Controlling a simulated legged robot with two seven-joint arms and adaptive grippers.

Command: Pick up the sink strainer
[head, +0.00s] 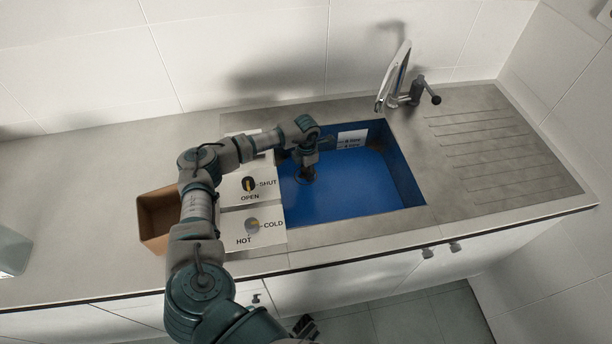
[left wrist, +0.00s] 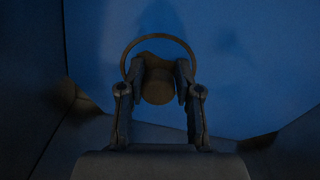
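The sink strainer (left wrist: 157,88) shows in the left wrist view as a dark round knob with a thin ring rim behind it, against the blue basin. My left gripper (left wrist: 159,82) has one finger on each side of the knob, and the fingers appear to press on it. In the head view my left gripper (head: 306,162) reaches down into the left part of the blue sink, with the dark strainer (head: 306,176) just under it. Whether the strainer touches the sink floor is unclear. My right gripper (head: 304,326) seems to show as a dark shape at the bottom edge, too small to read.
The blue sink (head: 365,205) has walls around my left gripper. A tap (head: 395,85) stands behind it; a grooved drainboard (head: 490,145) is to the right. Label cards (head: 255,225) and an open brown box (head: 155,215) lie left. A pale container (head: 12,250) stands far left.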

